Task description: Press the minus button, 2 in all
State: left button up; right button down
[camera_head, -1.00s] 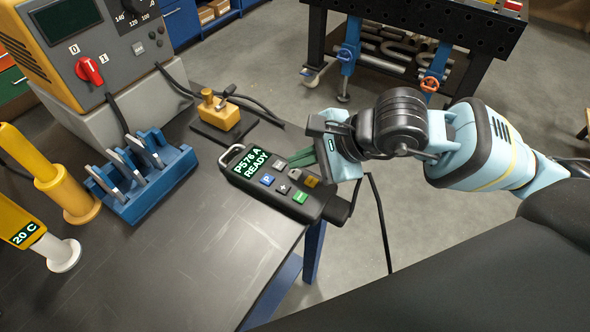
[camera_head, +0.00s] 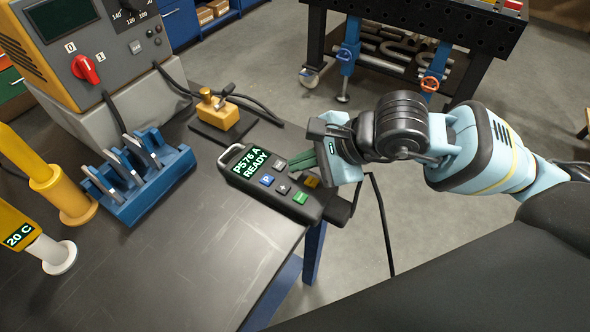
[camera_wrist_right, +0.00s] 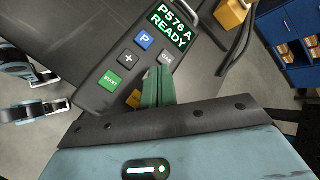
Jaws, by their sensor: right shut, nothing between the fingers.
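The black pendant (camera_head: 238,168) lies on the dark table near its right edge. Its screen reads P576 A READY. It has a blue P button (camera_head: 267,180), a plus button (camera_head: 283,189), a green START button (camera_head: 300,198), a GAS button (camera_wrist_right: 167,57) and an orange button (camera_wrist_right: 135,98). The minus button cannot be made out; the spot between GAS and orange is covered by my fingers in the right wrist view. My right gripper (camera_head: 298,162) is shut and empty, its green fingertips (camera_wrist_right: 155,84) over that spot. Contact cannot be told. My left gripper is out of view.
A welding machine (camera_head: 110,55) with a red switch stands at the back left. A blue rack (camera_head: 160,180), yellow cylinder (camera_head: 70,195) and yellow clamp block (camera_head: 222,115) are on the table (camera_head: 190,260). A cable hangs from the pendant. The front of the table is clear.

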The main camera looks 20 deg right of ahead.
jog(key=shift+f, duration=0.35)
dwell(0.4)
dwell(0.4)
jog(key=shift+r, duration=0.8)
